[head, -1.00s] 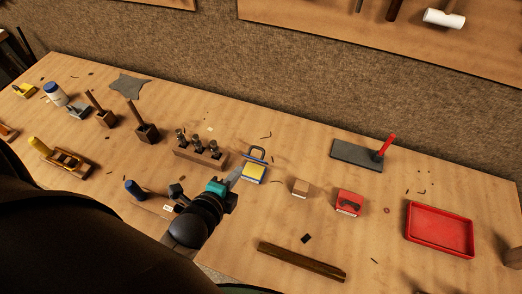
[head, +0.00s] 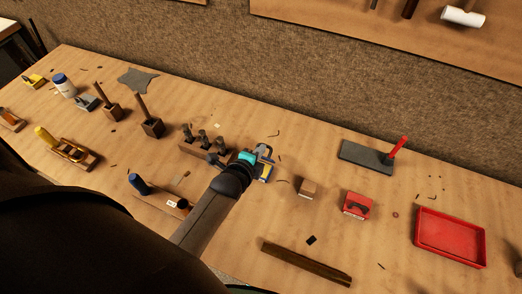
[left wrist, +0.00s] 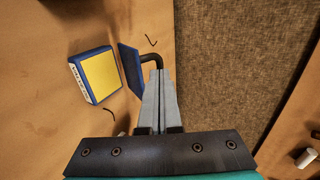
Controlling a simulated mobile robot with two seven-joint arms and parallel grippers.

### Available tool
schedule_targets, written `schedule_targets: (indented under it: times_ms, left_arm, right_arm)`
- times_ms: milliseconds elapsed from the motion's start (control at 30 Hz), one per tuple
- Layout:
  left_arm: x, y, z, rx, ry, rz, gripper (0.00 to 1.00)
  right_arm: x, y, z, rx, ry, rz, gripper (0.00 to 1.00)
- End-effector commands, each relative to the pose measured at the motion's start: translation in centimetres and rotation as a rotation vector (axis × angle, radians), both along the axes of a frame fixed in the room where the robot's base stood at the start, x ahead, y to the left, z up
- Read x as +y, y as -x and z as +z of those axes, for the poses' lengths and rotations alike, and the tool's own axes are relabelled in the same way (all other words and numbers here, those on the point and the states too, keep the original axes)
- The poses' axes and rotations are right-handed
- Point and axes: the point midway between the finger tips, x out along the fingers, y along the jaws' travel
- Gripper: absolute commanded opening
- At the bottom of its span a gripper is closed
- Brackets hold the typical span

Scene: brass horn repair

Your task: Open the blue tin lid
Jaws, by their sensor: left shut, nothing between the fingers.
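The blue tin (head: 266,177) stands mid-bench, partly behind my left gripper in the head view. The left wrist view shows the tin (left wrist: 97,75) with a yellow top and a pale labelled side. Its blue lid (left wrist: 130,68) appears raised on edge beside the yellow face, with a dark bent handle (left wrist: 152,60). My left gripper (left wrist: 160,75) is shut and empty. Its fingertips are by the handle and overlap it in the picture; I cannot tell whether they touch. In the head view the left gripper (head: 260,160) reaches over the tin's left side. My right gripper is out of view.
A wooden block (head: 307,188) and a red box (head: 357,205) are right of the tin. A tool holder (head: 195,149) stands close to its left. A grey slab (head: 366,155), a red tray (head: 450,237) and a wooden strip (head: 306,262) lie further off.

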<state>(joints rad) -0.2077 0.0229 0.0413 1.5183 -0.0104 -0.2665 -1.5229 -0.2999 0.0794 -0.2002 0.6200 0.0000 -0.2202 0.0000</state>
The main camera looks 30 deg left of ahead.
Motion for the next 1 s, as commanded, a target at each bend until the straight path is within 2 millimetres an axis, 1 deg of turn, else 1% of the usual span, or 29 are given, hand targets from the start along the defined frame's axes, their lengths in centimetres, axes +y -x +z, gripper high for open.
schedule_targets:
  times_ms: [133,533,733,1000]
  left_arm:
    - [0.0,-0.6,-0.3,0.0,0.0,0.0,0.0]
    - [0.0,-0.6,-0.3,0.002,0.0,0.0,0.0]
    - [0.1,-1.0,0.0,0.037,0.0,0.0,0.0]
    - [0.1,-1.3,0.0,0.079,0.003,-0.001,0.0]
  right_arm:
    - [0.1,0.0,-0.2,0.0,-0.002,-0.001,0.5]
    - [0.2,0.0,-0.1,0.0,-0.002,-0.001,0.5]
    - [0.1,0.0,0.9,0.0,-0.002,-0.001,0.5]
    - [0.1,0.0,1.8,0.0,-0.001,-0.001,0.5]
